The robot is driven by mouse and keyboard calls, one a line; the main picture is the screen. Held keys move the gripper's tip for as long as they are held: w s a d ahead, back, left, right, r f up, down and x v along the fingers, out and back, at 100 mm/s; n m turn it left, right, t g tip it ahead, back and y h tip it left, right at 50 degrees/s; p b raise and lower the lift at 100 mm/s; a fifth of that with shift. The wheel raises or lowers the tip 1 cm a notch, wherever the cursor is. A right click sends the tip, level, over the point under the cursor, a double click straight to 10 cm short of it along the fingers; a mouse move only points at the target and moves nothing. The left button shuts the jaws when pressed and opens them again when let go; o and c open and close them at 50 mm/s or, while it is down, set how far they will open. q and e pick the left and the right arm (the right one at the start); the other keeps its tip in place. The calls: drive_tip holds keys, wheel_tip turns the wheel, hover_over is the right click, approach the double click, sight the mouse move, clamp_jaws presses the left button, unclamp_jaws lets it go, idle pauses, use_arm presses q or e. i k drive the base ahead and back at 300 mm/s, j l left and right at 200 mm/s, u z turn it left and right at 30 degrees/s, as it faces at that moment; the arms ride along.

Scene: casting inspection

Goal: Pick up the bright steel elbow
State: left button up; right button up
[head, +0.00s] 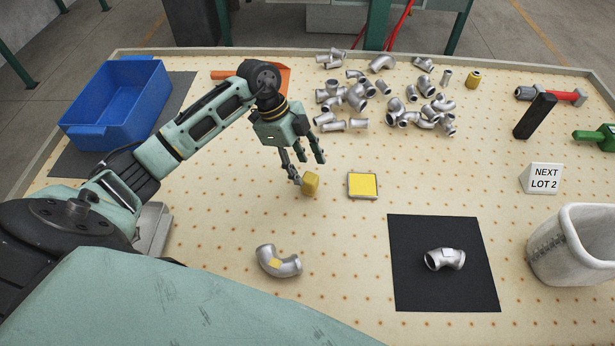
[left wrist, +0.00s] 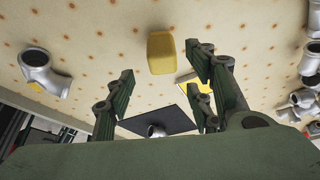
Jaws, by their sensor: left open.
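A curved bright steel elbow (head: 279,261) with a yellow patch lies on the pegboard-like table, front left of centre. It also shows at the left of the left wrist view (left wrist: 42,70). A shorter bright steel fitting (head: 445,259) lies on a black mat (head: 405,290); it shows partly in the left wrist view (left wrist: 156,131). My left gripper (head: 306,168) is open and empty, fingers pointing down, behind the curved elbow and apart from it. A yellow block (head: 311,183) is close by its fingertips; contact is unclear. My right gripper is not in view.
Several steel fittings (head: 355,95) are heaped at the back. A yellow-topped square pad (head: 363,186) lies at the centre. A blue bin (head: 118,105) stands back left. A whitish bin (head: 575,245) and a "NEXT LOT 2" sign (head: 542,178) stand right. Table around the curved elbow is clear.

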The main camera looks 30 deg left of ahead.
sight(291, 266)
drive_tip(key=k, duration=2)
